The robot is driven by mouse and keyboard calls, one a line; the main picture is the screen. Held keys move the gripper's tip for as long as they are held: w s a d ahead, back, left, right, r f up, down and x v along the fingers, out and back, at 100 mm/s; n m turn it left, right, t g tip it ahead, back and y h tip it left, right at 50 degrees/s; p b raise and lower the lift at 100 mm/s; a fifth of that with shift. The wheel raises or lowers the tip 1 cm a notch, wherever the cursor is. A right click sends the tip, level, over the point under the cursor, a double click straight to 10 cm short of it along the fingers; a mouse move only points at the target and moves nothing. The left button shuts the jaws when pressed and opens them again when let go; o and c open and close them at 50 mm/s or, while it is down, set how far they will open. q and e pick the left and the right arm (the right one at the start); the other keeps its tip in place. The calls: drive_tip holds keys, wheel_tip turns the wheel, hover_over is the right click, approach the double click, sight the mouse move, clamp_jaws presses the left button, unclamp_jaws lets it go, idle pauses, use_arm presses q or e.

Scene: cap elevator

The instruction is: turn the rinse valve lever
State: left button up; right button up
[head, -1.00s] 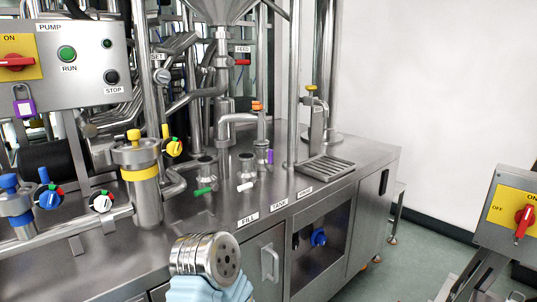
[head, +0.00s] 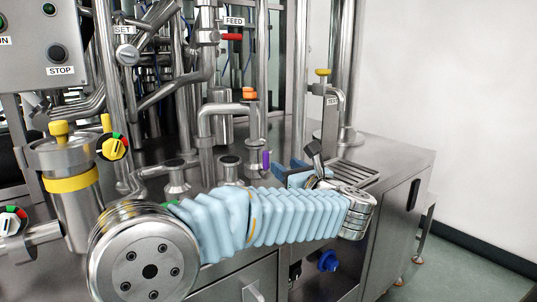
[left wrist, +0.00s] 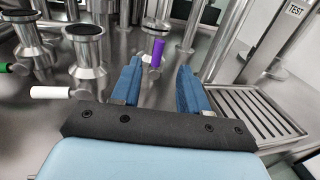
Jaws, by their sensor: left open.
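A purple lever (head: 266,159) stands upright on the rightmost of the short valves on the steel counter. It also shows in the left wrist view (left wrist: 158,52), in the gap between my fingers in the picture, just past their tips. Whether a finger touches it I cannot tell. My left gripper (head: 284,172) is open and empty, just right of the lever in the head view, with its blue fingers (left wrist: 160,70) either side of the lever in the wrist view. My sleeved left arm hides the counter's front and any labels there. My right gripper is not in view.
A white lever (left wrist: 50,92) and a green lever (left wrist: 8,67) lie left of the purple one. A slatted drip tray (left wrist: 255,115) is on the right, by a post marked TEST. Vertical steel pipes and an orange-topped pipe (head: 249,93) stand behind.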

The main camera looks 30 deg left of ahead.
sight(267, 154)
use_arm(q)
drive_tip(key=p+x, duration=0.1)
drive_tip(key=x, duration=0.8)
drive_tip(key=shift+w+a+p, duration=0.1)
drive_tip(key=shift+a+p, duration=0.1)
drive_tip(key=shift+p, duration=0.15)
clamp_jaws()
